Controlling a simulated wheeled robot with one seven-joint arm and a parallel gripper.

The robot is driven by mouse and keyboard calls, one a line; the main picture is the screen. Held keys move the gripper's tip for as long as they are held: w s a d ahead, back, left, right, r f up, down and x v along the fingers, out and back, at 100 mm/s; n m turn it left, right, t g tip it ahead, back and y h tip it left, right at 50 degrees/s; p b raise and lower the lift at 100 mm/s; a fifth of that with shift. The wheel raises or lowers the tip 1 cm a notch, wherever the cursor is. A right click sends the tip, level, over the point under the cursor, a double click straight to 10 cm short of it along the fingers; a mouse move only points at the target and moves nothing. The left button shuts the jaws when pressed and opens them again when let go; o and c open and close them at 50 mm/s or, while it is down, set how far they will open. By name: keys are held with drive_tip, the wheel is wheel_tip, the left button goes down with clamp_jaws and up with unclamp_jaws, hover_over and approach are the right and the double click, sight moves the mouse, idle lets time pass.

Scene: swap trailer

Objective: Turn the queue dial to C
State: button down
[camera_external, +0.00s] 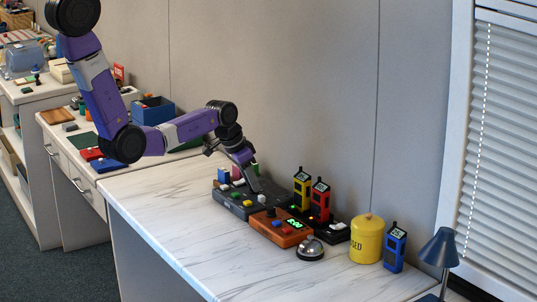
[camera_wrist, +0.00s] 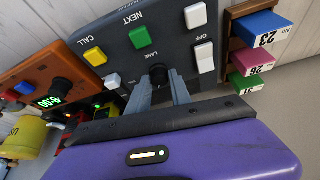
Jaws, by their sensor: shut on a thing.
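The dark grey queue console (camera_external: 228,200) sits on the marble-patterned counter; it also shows in the wrist view (camera_wrist: 115,38). It carries a yellow CALL button (camera_wrist: 95,56), a green NEXT button (camera_wrist: 140,37), a white button and a white switch by OFF. The black dial (camera_wrist: 158,72) sits under the word LANE. My gripper (camera_wrist: 159,86) has its two fingers on either side of the dial and is shut on it. In the external view my gripper (camera_external: 255,187) reaches down onto the console. The dial's pointer and position letters are hidden or too small to read.
An orange timer box (camera_external: 283,230) with a green display stands beside the console. A bell (camera_external: 310,249), yellow and red handsets (camera_external: 302,188) on a black base, a yellow canister (camera_external: 367,239), a blue handset (camera_external: 395,249) and a lamp stand rightward. The counter's front is clear.

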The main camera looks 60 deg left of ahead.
drive_tip(key=shift+m+h, duration=0.4)
drive_tip(key=shift+m, duration=0.6)
drive_tip(key=c, duration=1.2)
unclamp_jaws()
drive_tip(key=shift+r, duration=0.1)
drive_tip(key=shift+b+v, duration=0.5)
drive_tip(key=shift+v, duration=3.3)
drive_tip(key=shift+w+a, duration=0.1)
